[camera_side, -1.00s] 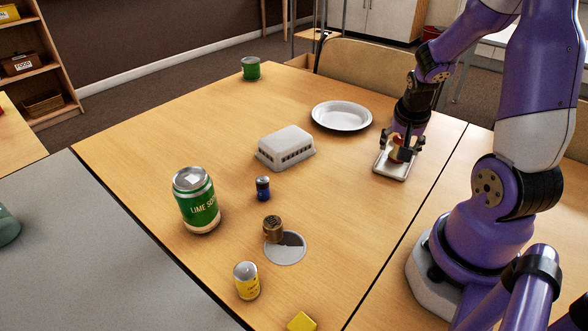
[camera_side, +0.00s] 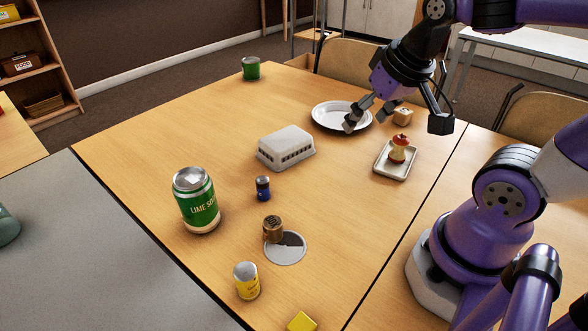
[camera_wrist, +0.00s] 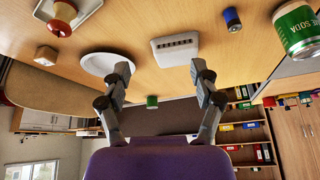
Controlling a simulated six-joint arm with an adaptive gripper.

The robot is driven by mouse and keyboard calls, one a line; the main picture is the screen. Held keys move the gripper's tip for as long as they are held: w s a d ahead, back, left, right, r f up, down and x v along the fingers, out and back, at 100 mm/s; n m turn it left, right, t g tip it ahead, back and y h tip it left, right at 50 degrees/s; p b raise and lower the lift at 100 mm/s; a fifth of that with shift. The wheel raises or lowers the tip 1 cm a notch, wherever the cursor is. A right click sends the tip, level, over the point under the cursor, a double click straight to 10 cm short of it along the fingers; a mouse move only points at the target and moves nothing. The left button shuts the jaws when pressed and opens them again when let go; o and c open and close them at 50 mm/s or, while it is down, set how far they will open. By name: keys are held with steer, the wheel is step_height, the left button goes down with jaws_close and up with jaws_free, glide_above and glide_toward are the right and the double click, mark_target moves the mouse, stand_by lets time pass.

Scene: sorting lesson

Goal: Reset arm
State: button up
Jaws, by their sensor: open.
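My gripper (camera_side: 396,121) is open and empty, raised above the table's far right part near the white plate (camera_side: 328,120). Its spread fingers also show in the wrist view (camera_wrist: 160,69), with nothing between them. An apple core (camera_side: 399,150), red at its ends and pale in the middle, stands upright on a small white tray (camera_side: 384,171), apart from my gripper. The core (camera_wrist: 62,14) and tray (camera_wrist: 86,7) show at the wrist view's upper left.
A small tan block (camera_side: 402,117) is near the plate. A white slotted box (camera_side: 284,148), blue battery (camera_side: 263,187), lime soda can (camera_side: 196,202), brown cylinder (camera_side: 272,230) by a grey disc (camera_side: 287,252), yellow can (camera_side: 246,284), yellow block (camera_side: 301,321) and green can (camera_side: 250,69) stand about.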

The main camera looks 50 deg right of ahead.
steer(key=a+n, duration=0.1)
steer(key=a, duration=0.1)
steer(key=a+n+y, duration=0.1)
steer(key=n, duration=0.1)
steer(key=s+a+r+n, duration=0.1)
steer(key=a, duration=0.1)
steer(key=shift+a+t+y, duration=0.3)
